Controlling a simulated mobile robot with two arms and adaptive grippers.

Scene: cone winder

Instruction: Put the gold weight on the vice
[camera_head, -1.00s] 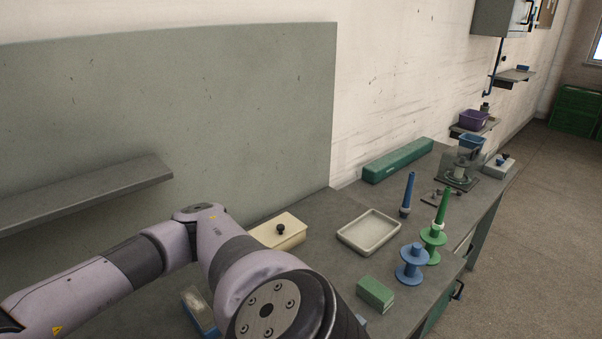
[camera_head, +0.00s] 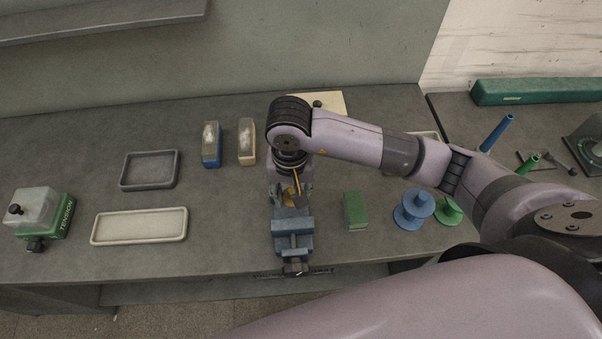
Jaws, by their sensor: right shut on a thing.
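The blue-grey vice (camera_head: 292,243) stands near the front edge of the bench, with its screw end towards me. My right gripper (camera_head: 291,194) points down at the back end of the vice. It is shut on the gold weight (camera_head: 293,199), of which only a small gold patch shows between the fingers. The gripper and wrist hide most of the weight and the rear of the vice. I cannot tell whether the weight touches the vice. My left gripper is out of view.
A green block (camera_head: 355,211) stands just right of the vice, with a blue spool (camera_head: 413,209) beyond it. A pale tray (camera_head: 139,226), a dark tray (camera_head: 149,169) and a green tension box (camera_head: 43,214) lie left. Bare bench (camera_head: 225,215) lies between the pale tray and the vice.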

